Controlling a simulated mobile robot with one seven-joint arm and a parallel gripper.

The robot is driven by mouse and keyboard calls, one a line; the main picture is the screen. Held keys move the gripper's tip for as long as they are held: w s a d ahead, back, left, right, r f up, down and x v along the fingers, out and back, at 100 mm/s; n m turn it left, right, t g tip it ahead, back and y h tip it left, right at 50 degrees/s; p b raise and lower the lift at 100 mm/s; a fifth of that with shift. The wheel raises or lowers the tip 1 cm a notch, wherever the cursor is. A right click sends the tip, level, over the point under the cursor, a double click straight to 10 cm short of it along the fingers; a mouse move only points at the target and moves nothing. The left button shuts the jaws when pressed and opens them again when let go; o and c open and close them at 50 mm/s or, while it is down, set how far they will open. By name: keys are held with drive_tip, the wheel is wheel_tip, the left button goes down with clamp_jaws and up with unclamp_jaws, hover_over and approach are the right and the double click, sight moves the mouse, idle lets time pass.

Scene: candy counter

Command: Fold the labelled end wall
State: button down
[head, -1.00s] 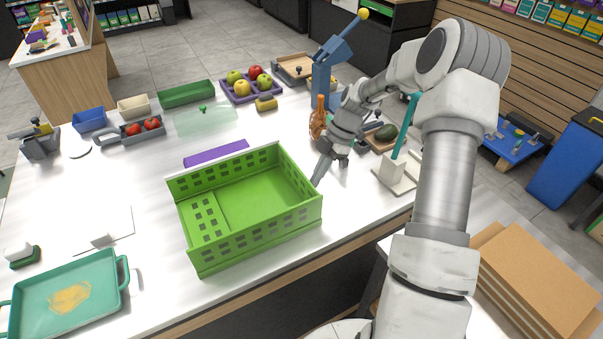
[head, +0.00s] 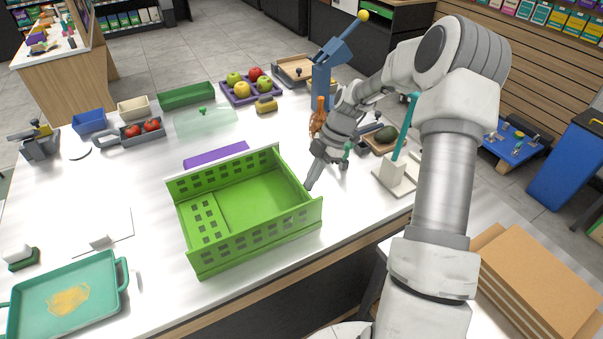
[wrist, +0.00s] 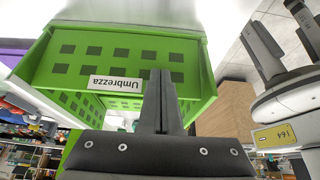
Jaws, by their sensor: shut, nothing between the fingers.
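The green slotted crate (head: 262,238) stands on the white counter, its two long walls upright. Its left end panel (head: 208,222) lies flat inside on the floor. The labelled end wall (wrist: 60,60) is at the right end; a white label (wrist: 116,84) reading "Umbrezza" shows upside down in the wrist view. In the head view this wall seems to lean inward, its label hidden. My gripper (head: 309,187) is shut and empty, tips down at the outer side of this wall. In the wrist view its fingertips (wrist: 160,75) overlap the wall beside the label; contact is hard to judge.
A purple bar (head: 216,155) lies behind the crate. A teal-handled stand (head: 397,180) and a small tray with a dark green item (head: 386,133) are right of my gripper. A teal tray (head: 112,262) is at front left.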

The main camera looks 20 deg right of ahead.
sight(300, 185)
drive_tip(key=shift+s+a, duration=0.1)
drive_tip(key=shift+a, duration=0.4)
drive_tip(key=shift+s+a+f+b, duration=0.1)
drive_tip(key=shift+a+b, duration=0.1)
drive_tip(key=shift+a, duration=0.15)
drive_tip(key=shift+s+a+f+b, duration=0.1)
drive_tip(key=shift+a+b, duration=0.05)
drive_tip(key=shift+a, duration=0.2)
drive_tip(key=shift+a+f+b, duration=0.3)
drive_tip(key=shift+a+b, duration=0.05)
drive_tip(key=shift+a, duration=0.25)
drive_tip(key=shift+s+a+f+b, duration=0.15)
drive_tip(key=shift+a+f+b, duration=0.25)
drive_tip(key=shift+a+b, duration=0.1)
drive_tip(key=shift+a+p+v, duration=0.2)
drive_tip(key=shift+p+v, duration=0.95)
drive_tip(key=shift+v, duration=0.6)
drive_tip(key=shift+a+p+v, duration=0.15)
drive_tip(key=shift+p+v, duration=1)
drive_tip(key=shift+v, duration=0.65)
drive_tip(key=shift+r, duration=0.15)
